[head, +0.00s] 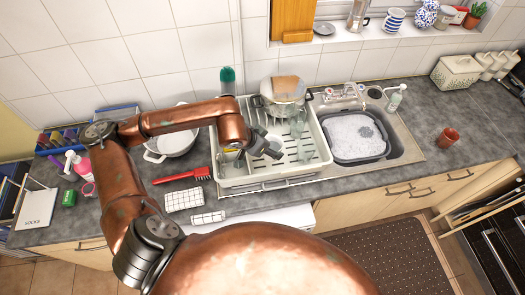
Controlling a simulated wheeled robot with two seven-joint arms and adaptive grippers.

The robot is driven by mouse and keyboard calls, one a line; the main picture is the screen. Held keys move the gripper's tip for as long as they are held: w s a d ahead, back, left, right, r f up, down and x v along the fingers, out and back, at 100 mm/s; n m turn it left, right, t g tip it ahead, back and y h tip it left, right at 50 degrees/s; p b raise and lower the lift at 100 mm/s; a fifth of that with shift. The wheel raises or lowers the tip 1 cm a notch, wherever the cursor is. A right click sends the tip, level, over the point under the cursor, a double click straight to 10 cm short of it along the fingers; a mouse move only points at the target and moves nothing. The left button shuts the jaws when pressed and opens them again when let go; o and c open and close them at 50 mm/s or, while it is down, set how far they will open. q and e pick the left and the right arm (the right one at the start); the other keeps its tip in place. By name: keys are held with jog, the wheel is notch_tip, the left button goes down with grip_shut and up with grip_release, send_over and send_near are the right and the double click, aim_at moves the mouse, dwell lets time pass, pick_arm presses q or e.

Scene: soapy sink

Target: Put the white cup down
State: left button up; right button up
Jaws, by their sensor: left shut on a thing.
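My left gripper (266,148) hangs over the dish rack (228,183), above its left-middle part, pointing right and down. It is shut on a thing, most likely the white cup. The cup is too hidden by the dark fingers, and too close in colour to the pale rack, to make out clearly. I cannot tell whether it touches the rack. My right gripper is not in view.
A pot with a lid (284,98) and glassware stand at the rack's back. A white colander (172,144) and a red brush (190,175) are left. The right counter is mostly free.

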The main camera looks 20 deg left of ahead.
pick_arm(q)
jog(key=f, duration=0.1)
jog(key=w+a+f, duration=0.2)
jog(key=f, duration=0.1)
jog(key=shift+w+a+p, duration=0.15)
jog(key=shift+w+p, duration=0.05)
jog(key=shift+p, duration=0.1)
jog(key=f, duration=0.1)
jog(key=a+f+p, duration=0.1)
jog(key=f, duration=0.1)
jog(key=f+p, duration=0.1)
jog(key=shift+a+f, duration=0.15)
jog(key=shift+a, duration=0.25)
jog(key=shift+s+f, duration=0.1)
jog(key=shift+f, duration=0.3)
jog(key=shift+s, duration=0.1)
jog(key=shift+f, duration=0.2)
jog(key=o, duration=1)
jog(key=shift+c, duration=0.2)
jog(key=o, duration=0.5)
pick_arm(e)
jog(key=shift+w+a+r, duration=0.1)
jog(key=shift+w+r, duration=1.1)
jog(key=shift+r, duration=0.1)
